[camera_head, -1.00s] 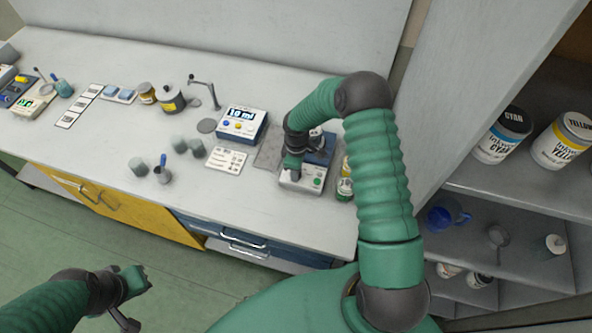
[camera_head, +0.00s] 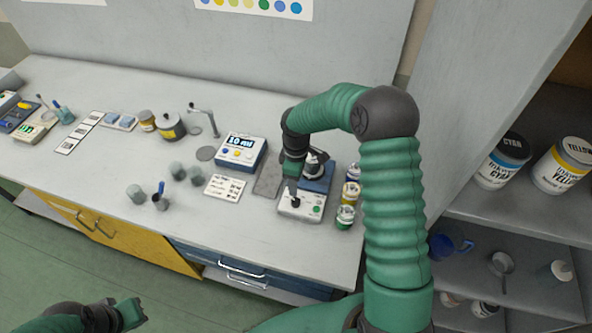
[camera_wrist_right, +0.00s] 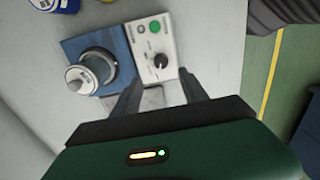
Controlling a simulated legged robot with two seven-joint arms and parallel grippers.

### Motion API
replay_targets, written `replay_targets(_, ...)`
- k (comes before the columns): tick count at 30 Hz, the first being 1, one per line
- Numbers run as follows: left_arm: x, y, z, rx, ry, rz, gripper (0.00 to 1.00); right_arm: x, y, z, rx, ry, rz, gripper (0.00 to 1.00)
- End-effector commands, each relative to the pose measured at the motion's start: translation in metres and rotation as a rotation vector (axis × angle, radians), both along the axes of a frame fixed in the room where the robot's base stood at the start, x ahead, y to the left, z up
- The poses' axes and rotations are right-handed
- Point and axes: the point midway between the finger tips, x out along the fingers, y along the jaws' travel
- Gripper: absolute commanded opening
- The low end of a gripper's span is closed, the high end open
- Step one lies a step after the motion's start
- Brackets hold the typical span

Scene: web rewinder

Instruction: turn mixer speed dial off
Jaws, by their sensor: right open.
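The mixer has a blue base and a white control panel (camera_head: 301,208) with a green button, near the front right of the bench. In the right wrist view the panel (camera_wrist_right: 148,46) shows a black speed dial (camera_wrist_right: 160,61) with a white mark and a green button (camera_wrist_right: 155,27). My right gripper (camera_head: 293,190) is over the panel, close to the dial. In the wrist view its two fingers (camera_wrist_right: 160,88) are spread and empty, with the dial ahead between their lines, apart from both. My left gripper (camera_head: 128,313) is low at the left, away from the bench; its jaw opening is unclear.
A cup in a round holder (camera_wrist_right: 92,72) sits on the mixer's blue base beside the panel. Small jars (camera_head: 347,203) stand right of the mixer. A shelf unit stands at the right.

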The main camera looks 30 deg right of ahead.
Motion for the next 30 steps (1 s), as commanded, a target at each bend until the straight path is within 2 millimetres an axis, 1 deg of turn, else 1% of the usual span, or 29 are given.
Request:
replay_targets(1,0.000,0.000,-0.002,0.000,0.000,0.000,0.00,0.001,-0.001,0.014,-0.002,-0.006,-0.003,0.51)
replay_targets(3,0.000,0.000,-0.003,0.000,0.000,0.000,0.00,0.001,-0.002,0.032,-0.002,-0.004,-0.002,0.51)
replay_targets(6,0.000,0.000,-0.004,0.000,0.000,0.000,0.00,0.001,-0.001,0.050,-0.002,-0.003,-0.002,0.51)
replay_targets(9,0.000,0.000,-0.005,0.000,0.000,0.000,0.00,0.001,-0.001,0.061,0.001,-0.001,-0.001,0.51)
replay_targets(13,0.000,0.000,-0.005,0.000,0.000,0.000,0.00,0.001,0.000,0.064,0.001,0.001,0.000,0.51)
replay_targets(24,0.000,0.000,-0.004,0.000,0.000,0.000,0.00,0.000,0.000,0.064,0.001,0.001,-0.002,0.51)
replay_targets(26,0.000,0.000,-0.004,0.000,0.000,0.000,0.00,-0.004,0.007,0.066,-0.005,-0.005,-0.016,0.51)
replay_targets(29,0.000,0.000,-0.004,0.000,0.000,0.000,0.00,-0.025,0.037,0.070,-0.022,-0.029,-0.096,0.51)
replay_targets(30,0.000,0.000,-0.004,0.000,0.000,0.000,0.00,-0.040,0.052,0.072,-0.027,-0.049,-0.155,0.51)
